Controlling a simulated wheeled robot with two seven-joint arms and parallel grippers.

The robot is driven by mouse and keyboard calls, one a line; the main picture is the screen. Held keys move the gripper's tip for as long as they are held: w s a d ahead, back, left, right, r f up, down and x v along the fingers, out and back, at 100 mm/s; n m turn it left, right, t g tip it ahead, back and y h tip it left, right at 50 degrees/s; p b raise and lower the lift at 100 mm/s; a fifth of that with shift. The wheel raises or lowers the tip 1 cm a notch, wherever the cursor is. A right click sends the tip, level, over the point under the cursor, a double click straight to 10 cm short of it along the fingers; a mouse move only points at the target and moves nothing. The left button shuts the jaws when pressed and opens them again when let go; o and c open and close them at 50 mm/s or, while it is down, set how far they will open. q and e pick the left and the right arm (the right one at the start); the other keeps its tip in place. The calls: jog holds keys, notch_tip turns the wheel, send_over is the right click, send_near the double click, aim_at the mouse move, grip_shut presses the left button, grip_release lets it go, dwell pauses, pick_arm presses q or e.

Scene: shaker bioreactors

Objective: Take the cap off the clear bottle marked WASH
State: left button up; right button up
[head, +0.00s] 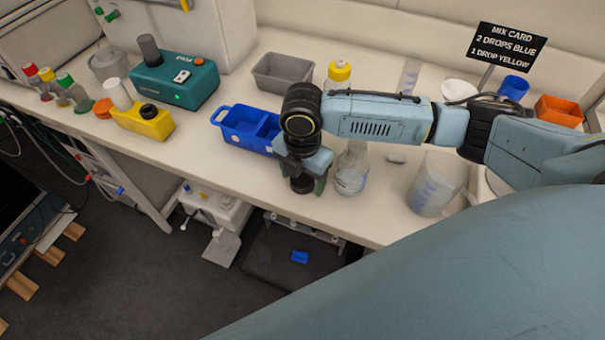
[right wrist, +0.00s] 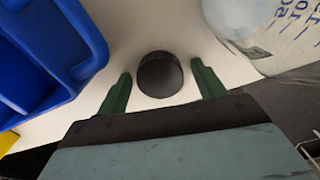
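A clear bottle (head: 352,172) with blurred dark print stands near the front of the bench. My right arm hides its top in the head view, and I cannot read its label. Its printed side also shows at the upper right of the right wrist view (right wrist: 285,35). My right gripper (head: 303,184) points down just left of this bottle. In the right wrist view, its green fingers (right wrist: 162,76) stand apart around a black cap (right wrist: 160,76), with a narrow gap on each side. The cap is apart from the bottle. My left gripper is not in view.
A blue divided tray (head: 233,133) is close left of the right gripper. A translucent cup (head: 436,186) stands right of the bottle. A yellow-capped bottle (head: 339,72) and a grey bin (head: 283,73) are behind. The bench's front edge is close to the gripper.

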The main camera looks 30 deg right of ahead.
aim_at(302, 178)
notch_tip(302, 178, up, 12)
jog(key=p, duration=0.1)
jog(key=shift+r, duration=0.2)
dwell(0.3)
